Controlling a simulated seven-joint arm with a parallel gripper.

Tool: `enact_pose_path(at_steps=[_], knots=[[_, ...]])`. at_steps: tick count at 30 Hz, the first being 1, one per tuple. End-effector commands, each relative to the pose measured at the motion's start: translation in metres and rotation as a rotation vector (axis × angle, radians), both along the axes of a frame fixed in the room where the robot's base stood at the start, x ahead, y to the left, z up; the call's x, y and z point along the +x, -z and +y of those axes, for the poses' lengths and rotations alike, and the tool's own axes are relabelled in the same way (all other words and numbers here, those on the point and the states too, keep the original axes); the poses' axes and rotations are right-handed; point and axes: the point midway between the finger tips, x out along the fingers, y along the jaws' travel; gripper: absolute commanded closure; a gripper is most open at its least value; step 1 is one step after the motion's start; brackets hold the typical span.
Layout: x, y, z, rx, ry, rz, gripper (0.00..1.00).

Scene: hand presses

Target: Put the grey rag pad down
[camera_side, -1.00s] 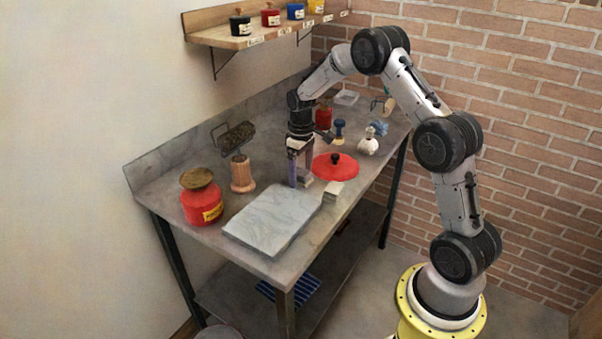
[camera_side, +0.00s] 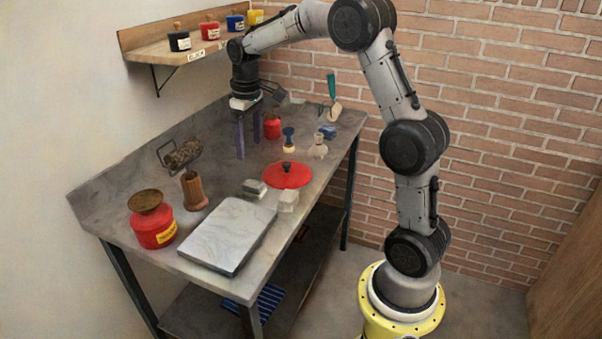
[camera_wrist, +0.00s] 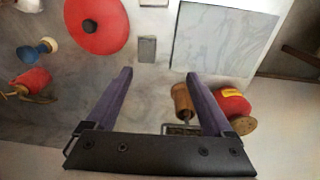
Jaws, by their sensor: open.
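The grey rag pad (camera_side: 254,189), a small grey block, lies on the metal bench between the pale stone slab (camera_side: 230,236) and the red lid (camera_side: 287,175). In the wrist view the pad (camera_wrist: 147,49) sits beyond my fingertips, clear of them. My gripper (camera_side: 248,148) is open and empty, with its purple fingers pointing down above the bench, behind the pad. In the wrist view my gripper (camera_wrist: 158,73) has bare bench between its spread fingers.
A paler block (camera_side: 288,200) is right of the pad. A dark-blue-topped stamp (camera_side: 289,140) and red bottle (camera_side: 272,127) are behind the lid. A wall shelf (camera_side: 180,50) holds several small jars.

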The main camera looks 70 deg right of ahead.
Motion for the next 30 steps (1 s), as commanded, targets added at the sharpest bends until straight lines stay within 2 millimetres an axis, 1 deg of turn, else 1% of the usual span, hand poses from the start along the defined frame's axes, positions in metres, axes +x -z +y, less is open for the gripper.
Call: enact_pose_path(at_steps=[1, 2, 3, 5, 6, 8, 9, 11, 12, 14, 15, 18, 21, 24, 30], knots=[[-0.014, -0.019, 0.018, -0.009, -0.005, -0.032, 0.13], [-0.023, -0.029, 0.027, -0.014, -0.006, -0.052, 0.13], [-0.037, -0.039, 0.040, -0.018, -0.007, -0.075, 0.13], [-0.058, -0.053, 0.059, -0.024, -0.006, -0.112, 0.13], [-0.072, -0.060, 0.070, -0.026, -0.006, -0.137, 0.13], [-0.096, -0.069, 0.086, -0.028, -0.007, -0.176, 0.13], [-0.111, -0.073, 0.096, -0.028, -0.008, -0.200, 0.13], [-0.136, -0.077, 0.109, -0.026, -0.008, -0.238, 0.13], [-0.152, -0.077, 0.118, -0.023, -0.007, -0.263, 0.13], [-0.176, -0.076, 0.128, -0.018, -0.008, -0.301, 0.13], [-0.190, -0.074, 0.134, -0.014, -0.008, -0.324, 0.13], [-0.221, -0.065, 0.145, -0.001, -0.007, -0.373, 0.13], [-0.243, -0.055, 0.151, 0.011, -0.007, -0.406, 0.13], [-0.254, -0.048, 0.154, 0.018, -0.006, -0.426, 0.13], [-0.259, -0.045, 0.155, 0.022, -0.004, -0.433, 0.13]])
